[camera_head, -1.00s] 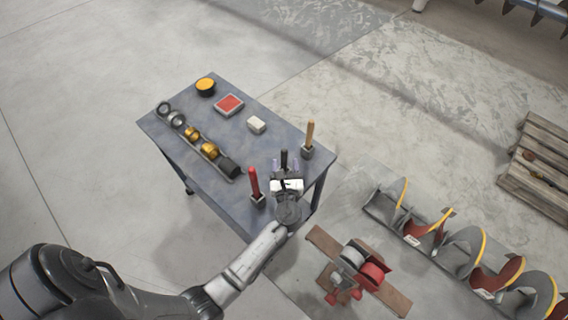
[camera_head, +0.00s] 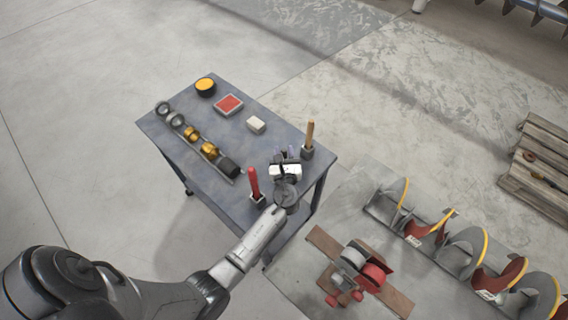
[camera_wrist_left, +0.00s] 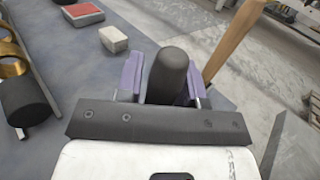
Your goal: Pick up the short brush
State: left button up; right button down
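A dark, round-ended handle (camera_wrist_left: 168,78), which I take for the short brush, stands between the two purple fingers of my left gripper (camera_wrist_left: 165,88). In the head view my left gripper (camera_head: 287,160) is at the table's near right edge, and its body mostly hides this handle. The fingers are very close on both sides of the handle. I cannot tell whether they press on it. The handle's lower part and any bristles are hidden. My right gripper is not in view.
A red handle (camera_head: 253,181) and a wooden handle (camera_head: 309,135) stand in holders on either side. The wooden one also shows in the wrist view (camera_wrist_left: 232,40). The table (camera_head: 215,188) also bears a white block (camera_head: 256,125), a red-topped box (camera_head: 229,104) and a row of rings.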

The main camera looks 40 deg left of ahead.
pick_arm(q)
grip_shut()
jog(key=shift+r, duration=0.1)
